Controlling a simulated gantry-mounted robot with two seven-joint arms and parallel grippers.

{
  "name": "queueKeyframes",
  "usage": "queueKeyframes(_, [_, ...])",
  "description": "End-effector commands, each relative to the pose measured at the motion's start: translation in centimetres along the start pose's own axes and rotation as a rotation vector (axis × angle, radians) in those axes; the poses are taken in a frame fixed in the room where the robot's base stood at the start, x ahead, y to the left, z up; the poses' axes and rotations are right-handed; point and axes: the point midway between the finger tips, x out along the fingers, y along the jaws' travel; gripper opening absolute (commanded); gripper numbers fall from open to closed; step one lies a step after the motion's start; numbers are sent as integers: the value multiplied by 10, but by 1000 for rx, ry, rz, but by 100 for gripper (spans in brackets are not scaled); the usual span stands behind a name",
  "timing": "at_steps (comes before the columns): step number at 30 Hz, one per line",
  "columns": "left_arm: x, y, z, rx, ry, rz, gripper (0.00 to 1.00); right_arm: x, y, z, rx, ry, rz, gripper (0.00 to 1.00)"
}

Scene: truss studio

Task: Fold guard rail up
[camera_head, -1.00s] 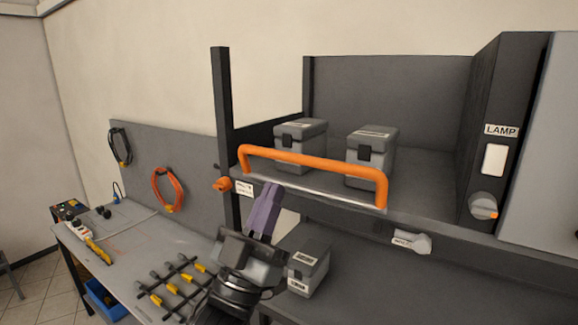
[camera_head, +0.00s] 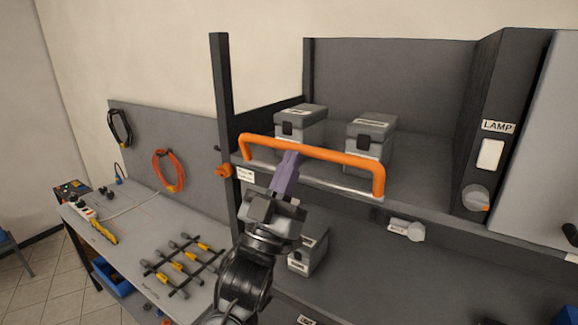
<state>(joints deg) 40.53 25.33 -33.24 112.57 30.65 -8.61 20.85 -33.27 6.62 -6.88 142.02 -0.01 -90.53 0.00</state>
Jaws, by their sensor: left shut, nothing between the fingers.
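The orange guard rail (camera_head: 335,155) runs along the front of the upper shelf (camera_head: 425,172). Its bar shows above the shelf's front edge, with a short leg at each end; how far it leans is hard to tell. My left gripper (camera_head: 289,158) is shut and empty, with its purple fingers pointing up. The fingertips overlap the lower edge of the bar, left of its middle. I cannot tell whether they touch it. My right gripper is not in view.
Two grey boxes (camera_head: 300,124) (camera_head: 370,138) stand on the shelf behind the rail. Another grey box (camera_head: 308,252) sits below. An orange knob (camera_head: 224,171) is by the left post (camera_head: 222,110). A lamp panel (camera_head: 490,154) is at right.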

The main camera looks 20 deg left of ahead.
Motion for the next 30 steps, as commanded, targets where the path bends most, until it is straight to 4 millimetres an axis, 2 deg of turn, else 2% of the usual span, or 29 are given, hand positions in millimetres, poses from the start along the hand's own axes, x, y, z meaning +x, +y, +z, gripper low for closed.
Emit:
queueKeyframes(4, [12,0,-6,-4,-79,-3,0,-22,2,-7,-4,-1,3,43])
queueKeyframes(7, [16,0,1,-4,-87,-4,0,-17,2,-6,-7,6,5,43])
queueKeyframes(21, [21,0,2,1,-88,0,0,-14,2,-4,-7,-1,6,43])
queueKeyframes(30, [16,6,-13,-9,-87,6,0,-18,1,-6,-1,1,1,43])
